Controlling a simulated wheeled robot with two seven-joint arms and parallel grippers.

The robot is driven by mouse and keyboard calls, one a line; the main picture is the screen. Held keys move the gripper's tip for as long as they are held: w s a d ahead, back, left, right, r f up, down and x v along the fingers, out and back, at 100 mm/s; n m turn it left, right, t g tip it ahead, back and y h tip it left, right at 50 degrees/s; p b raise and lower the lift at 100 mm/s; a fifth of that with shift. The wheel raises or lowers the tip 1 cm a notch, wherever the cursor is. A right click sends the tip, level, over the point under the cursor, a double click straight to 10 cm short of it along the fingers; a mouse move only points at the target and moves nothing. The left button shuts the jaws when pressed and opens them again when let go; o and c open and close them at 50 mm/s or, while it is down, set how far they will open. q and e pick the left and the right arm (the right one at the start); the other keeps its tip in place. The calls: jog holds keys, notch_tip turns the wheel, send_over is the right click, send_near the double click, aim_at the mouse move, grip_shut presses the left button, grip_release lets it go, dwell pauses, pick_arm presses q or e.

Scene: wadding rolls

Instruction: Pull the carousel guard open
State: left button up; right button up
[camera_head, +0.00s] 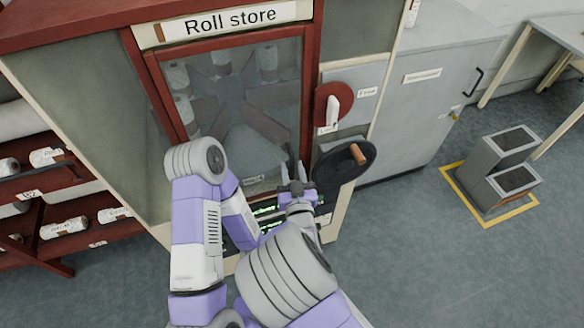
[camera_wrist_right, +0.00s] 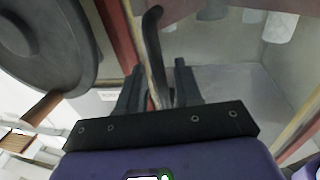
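The carousel guard (camera_head: 238,100) is a clear pane in a red frame below the "Roll store" sign, and it looks shut. Behind it are grey carousel vanes and several white rolls. The guard's dark curved handle (camera_wrist_right: 153,45) stands by its right edge. My right gripper (camera_head: 296,180) is at the lower right of the guard. In the right wrist view its fingers (camera_wrist_right: 160,85) are apart, one on each side of the handle, with gaps showing. My left gripper is not in view.
A black handwheel (camera_head: 343,165) with a wooden knob is close right of my right gripper. A red disc switch (camera_head: 333,104) with a white lever is above it. Red roll racks (camera_head: 70,206) stand at left, grey bins (camera_head: 503,166) on the floor at right.

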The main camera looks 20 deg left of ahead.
jog(key=shift+w+a, duration=0.25)
jog(key=shift+w, duration=0.3)
grip_shut()
